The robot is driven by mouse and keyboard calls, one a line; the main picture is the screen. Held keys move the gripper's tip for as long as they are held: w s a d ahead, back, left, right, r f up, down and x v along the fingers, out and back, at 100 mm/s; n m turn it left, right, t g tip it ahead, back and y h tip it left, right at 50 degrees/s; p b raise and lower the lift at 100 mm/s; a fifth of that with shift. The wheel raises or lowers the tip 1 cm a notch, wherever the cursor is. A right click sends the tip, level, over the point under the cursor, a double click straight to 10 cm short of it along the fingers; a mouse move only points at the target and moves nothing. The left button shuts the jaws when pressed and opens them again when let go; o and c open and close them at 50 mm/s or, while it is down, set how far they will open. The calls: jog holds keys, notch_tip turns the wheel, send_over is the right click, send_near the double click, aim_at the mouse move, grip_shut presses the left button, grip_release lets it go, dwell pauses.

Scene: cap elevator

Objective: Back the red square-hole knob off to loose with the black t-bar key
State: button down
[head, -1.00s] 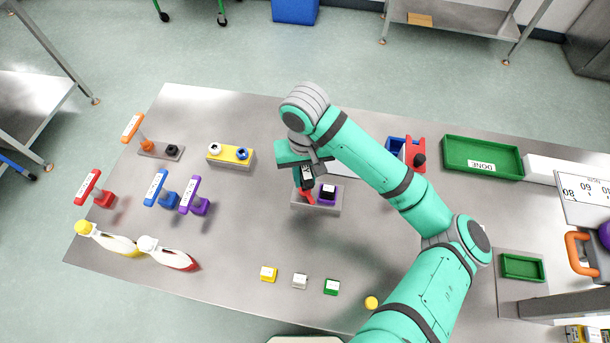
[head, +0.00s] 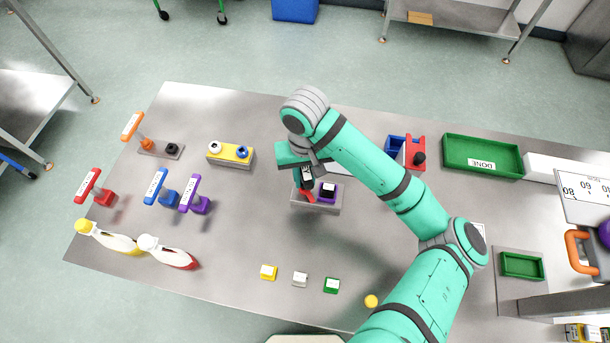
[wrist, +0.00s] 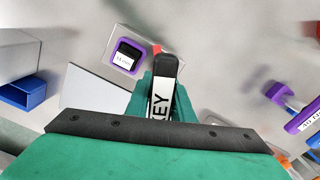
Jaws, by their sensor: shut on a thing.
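My gripper (head: 305,168) is shut on the black t-bar key (head: 306,178), above the grey base block (head: 320,209). In the wrist view the key (wrist: 165,70) is a dark bar with a white label reading "KEY", between my green fingers. The red knob (head: 308,197) is mostly hidden under the key and gripper; only a red part shows, and a red sliver shows in the wrist view (wrist: 157,48). I cannot see the square hole or how deep the key sits in it. A purple knob (head: 328,193) with a dark, labelled top stands beside it on the same block.
Orange, red, blue and purple t-handled tools stand at the left, by a yellow block (head: 232,155) and two bottles (head: 168,252). Small yellow, white and green blocks lie in front. A green DONE tray (head: 483,157) and a red-and-blue fixture (head: 414,153) are at the right.

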jog(key=shift+f, duration=0.3)
dwell(0.4)
jog(key=shift+f+n, duration=0.1)
jog(key=shift+n, duration=0.3)
jog(key=n, duration=0.5)
jog(key=shift+f, duration=0.1)
jog(key=n, duration=0.8)
jog(key=shift+n, duration=1.8)
